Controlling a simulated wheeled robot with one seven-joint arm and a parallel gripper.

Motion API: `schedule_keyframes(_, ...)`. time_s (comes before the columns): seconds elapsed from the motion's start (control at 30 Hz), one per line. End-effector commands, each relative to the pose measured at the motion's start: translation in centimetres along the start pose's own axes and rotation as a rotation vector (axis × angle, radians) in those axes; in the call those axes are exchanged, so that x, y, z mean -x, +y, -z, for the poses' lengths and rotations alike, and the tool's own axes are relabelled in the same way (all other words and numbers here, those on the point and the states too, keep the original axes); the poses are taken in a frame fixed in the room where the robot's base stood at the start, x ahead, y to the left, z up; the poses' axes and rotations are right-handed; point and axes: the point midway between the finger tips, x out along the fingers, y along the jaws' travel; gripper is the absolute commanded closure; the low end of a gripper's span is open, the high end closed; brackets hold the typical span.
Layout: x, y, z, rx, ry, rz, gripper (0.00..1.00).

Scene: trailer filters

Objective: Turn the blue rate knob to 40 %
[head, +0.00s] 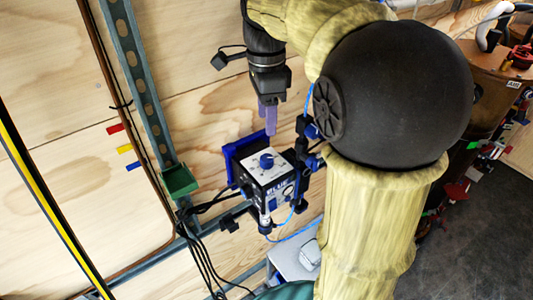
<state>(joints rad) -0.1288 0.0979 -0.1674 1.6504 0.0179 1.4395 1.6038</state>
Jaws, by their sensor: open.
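The blue rate knob (266,160) sits on the pale top face of a small dark control box (274,183) in the lower middle of the head view. The dial marks around the knob are too small to read. My gripper (267,117) has purple fingers that point down, above the knob and apart from it. The fingers overlap in this view, so the gap between them is hard to see. Nothing shows between them. The far side of the knob is hard to make out.
A blue panel (229,158) stands behind the box. Black cables (201,240) hang at its left, and blue tubing (300,231) runs below it. A plywood wall (50,170) lies behind.

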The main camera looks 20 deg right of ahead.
Motion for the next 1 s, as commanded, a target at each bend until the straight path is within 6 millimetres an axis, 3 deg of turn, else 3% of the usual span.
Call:
schedule_keyframes(0.53,-9.5,0.0,-0.1,0.002,0.0,-0.003,0.49)
schedule_keyframes(0.7,-10.8,0.0,-0.1,0.002,0.0,0.0,0.49)
schedule_keyframes(0.97,-10.9,0.0,-0.1,0.002,0.0,0.0,0.49)
schedule_keyframes(1.0,-10.9,0.0,-0.1,0.002,0.0,0.0,0.53)
